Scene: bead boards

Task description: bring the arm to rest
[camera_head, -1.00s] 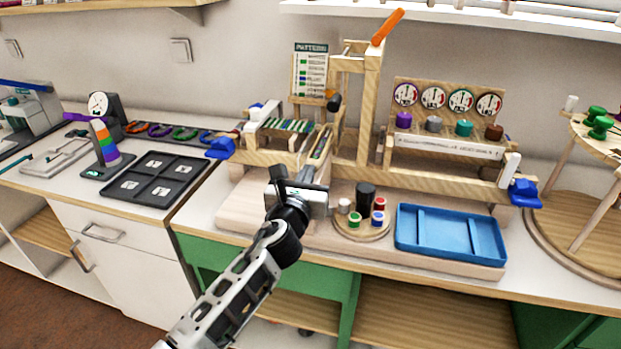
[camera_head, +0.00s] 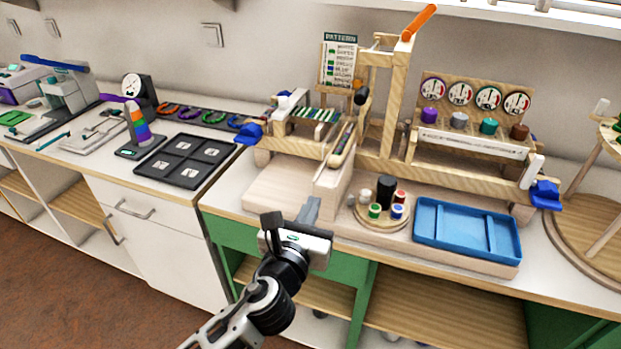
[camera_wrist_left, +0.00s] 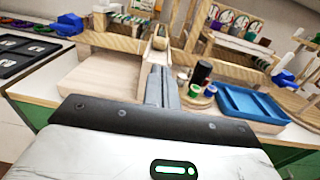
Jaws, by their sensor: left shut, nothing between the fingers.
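My left gripper (camera_head: 309,212) is in front of the green-framed bench, near its front edge, with its fingers pointing at the wooden loom. Its fingers are shut with nothing between them, and they show as a grey pair in the left wrist view (camera_wrist_left: 160,87). The wooden loom (camera_head: 385,110) stands behind on the bench, apart from the fingers. My right gripper is in neither view.
A blue tray (camera_head: 468,258) and a round wooden board (camera_head: 372,222) with several spools lie right of the gripper. A black compartment tray (camera_head: 183,180) sits left. Open floor (camera_head: 90,300) lies at lower left.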

